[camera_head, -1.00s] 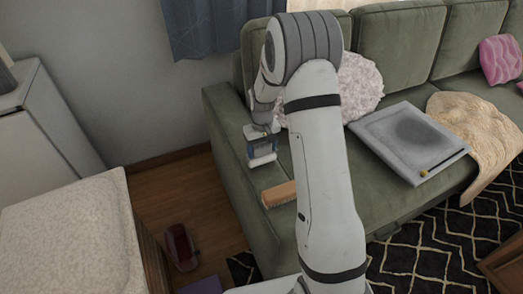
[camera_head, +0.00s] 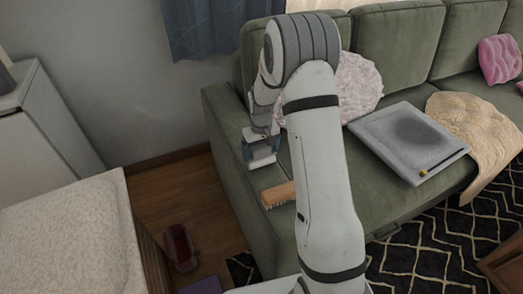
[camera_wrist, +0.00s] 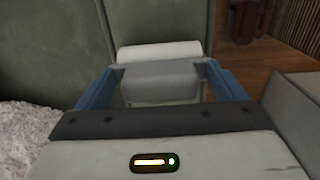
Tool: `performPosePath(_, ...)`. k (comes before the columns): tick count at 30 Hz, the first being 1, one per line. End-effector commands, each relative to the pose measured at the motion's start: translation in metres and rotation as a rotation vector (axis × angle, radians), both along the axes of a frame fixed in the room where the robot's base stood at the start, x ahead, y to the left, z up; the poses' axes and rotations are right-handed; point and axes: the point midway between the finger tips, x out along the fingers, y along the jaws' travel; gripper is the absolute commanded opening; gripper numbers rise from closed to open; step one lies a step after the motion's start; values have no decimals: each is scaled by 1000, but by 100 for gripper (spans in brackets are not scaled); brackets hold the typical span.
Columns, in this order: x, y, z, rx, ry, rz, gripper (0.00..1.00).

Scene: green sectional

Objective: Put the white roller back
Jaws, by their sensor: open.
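The white roller (camera_wrist: 160,50) shows in the wrist view as a pale cylinder lying across the far side of my gripper. A grey, shaded surface sits just below it, between the blue fingers. My gripper (camera_head: 261,160) points down at the left arm of the green sofa (camera_head: 235,150). The fingers (camera_wrist: 160,80) are apart, with the roller at or between their tips; I cannot tell whether they touch it.
A wooden brush (camera_head: 279,195) lies on the sofa arm just in front of my gripper. A grey tray-like board (camera_head: 385,130), a beige blanket (camera_head: 475,135) and cushions lie on the seat. A dark red object (camera_head: 181,247) is on the floor. A pale-topped cabinet (camera_head: 70,240) stands at left.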

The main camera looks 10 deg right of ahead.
Motion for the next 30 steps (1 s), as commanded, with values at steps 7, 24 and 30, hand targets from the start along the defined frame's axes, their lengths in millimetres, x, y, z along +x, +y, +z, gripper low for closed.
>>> performPosePath(7, 1, 0, 44, 0, -6, 1, 90)
performPosePath(24, -8, 1, 130, 0, -8, -4, 90)
performPosePath(30, -59, 1, 177, 2, -50, -42, 90)
